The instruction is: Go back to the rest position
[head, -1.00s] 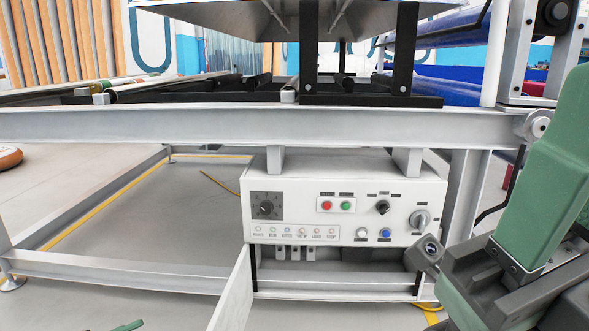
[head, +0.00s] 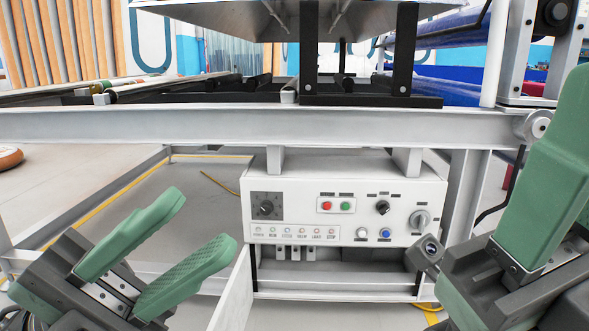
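My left gripper (head: 182,225) is at the lower left of the head view. Its two green fingers are spread apart with nothing between them. It is in front of the machine's lower frame, left of the white control box (head: 345,210). My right gripper (head: 535,200) is at the right edge, close to the camera. One large green finger and part of its dark body show; the other finger is cut off or hidden, so its opening cannot be told. The control box has a red button, a green button, a blue button and dark knobs. Neither gripper touches it.
A grey metal beam (head: 200,126) crosses the view above the control box. An open white door panel (head: 232,293) sticks out at the box's lower left. Black rollers and a metal hood are above the beam. Open floor (head: 40,190) shows at the left.

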